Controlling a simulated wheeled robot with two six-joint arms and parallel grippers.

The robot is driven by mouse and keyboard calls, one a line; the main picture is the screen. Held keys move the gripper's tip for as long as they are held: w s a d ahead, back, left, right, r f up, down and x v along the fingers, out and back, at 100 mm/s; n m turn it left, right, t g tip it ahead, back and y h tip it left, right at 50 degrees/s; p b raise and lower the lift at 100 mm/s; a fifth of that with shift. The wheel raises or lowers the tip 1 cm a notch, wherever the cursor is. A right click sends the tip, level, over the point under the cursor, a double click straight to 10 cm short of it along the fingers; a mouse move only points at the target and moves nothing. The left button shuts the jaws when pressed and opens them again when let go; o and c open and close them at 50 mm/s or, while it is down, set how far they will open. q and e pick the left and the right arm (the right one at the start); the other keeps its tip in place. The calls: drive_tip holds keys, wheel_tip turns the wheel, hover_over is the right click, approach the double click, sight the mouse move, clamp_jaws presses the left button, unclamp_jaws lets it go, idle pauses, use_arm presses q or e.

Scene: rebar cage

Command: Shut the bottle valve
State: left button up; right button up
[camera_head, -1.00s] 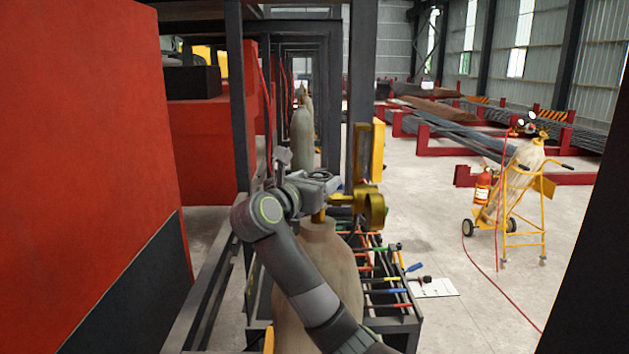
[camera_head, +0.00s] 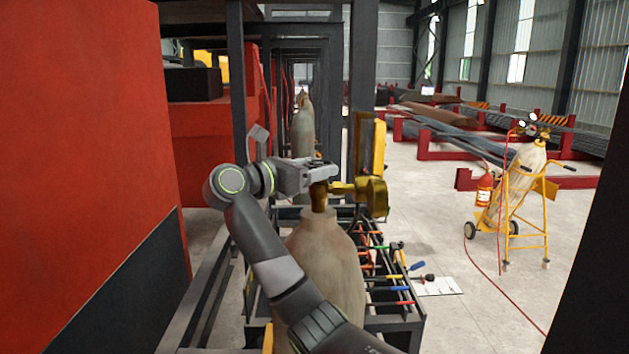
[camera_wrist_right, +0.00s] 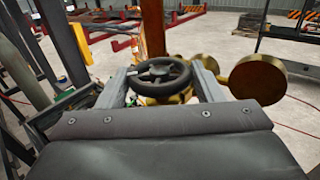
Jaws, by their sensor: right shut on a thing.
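The gas bottle (camera_head: 325,262) stands upright in the middle of the head view, partly hidden behind my right arm. Its brass valve (camera_head: 320,197) is on top, with a brass regulator (camera_head: 370,195) to the right. In the right wrist view the valve's black handwheel (camera_wrist_right: 160,75) lies between the two fingers of my right gripper (camera_wrist_right: 158,82). In the head view my right gripper (camera_head: 318,172) sits right over the valve, and it is shut on the handwheel. The handwheel is mostly hidden by the gripper there. My left gripper is not in view.
A tool rack (camera_head: 395,300) with coloured handles is right of the bottle. A red cabinet (camera_head: 75,150) fills the left side. A dark post (camera_head: 362,80) rises behind the valve. A yellow cylinder trolley (camera_head: 525,205) stands on open floor at the right.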

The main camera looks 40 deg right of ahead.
drive_tip(key=m+g+b, duration=0.2)
drive_tip(key=g, duration=0.1)
drive_tip(key=shift+w+f+g+y, duration=0.1)
drive_tip(key=shift+w+g+y, duration=0.1)
drive_tip(key=shift+g+y, duration=0.1)
drive_tip(key=shift+w+m+g+y+b, duration=0.1)
drive_tip(key=shift+m+g+y+b, duration=0.45)
drive_tip(key=shift+m+g, duration=0.9)
drive_tip(key=shift+d+g+y, duration=0.1)
drive_tip(key=shift+g+y, duration=0.15)
drive_tip(key=shift+g, duration=0.2)
drive_tip(key=o, duration=1)
drive_tip(key=shift+c, duration=0.2)
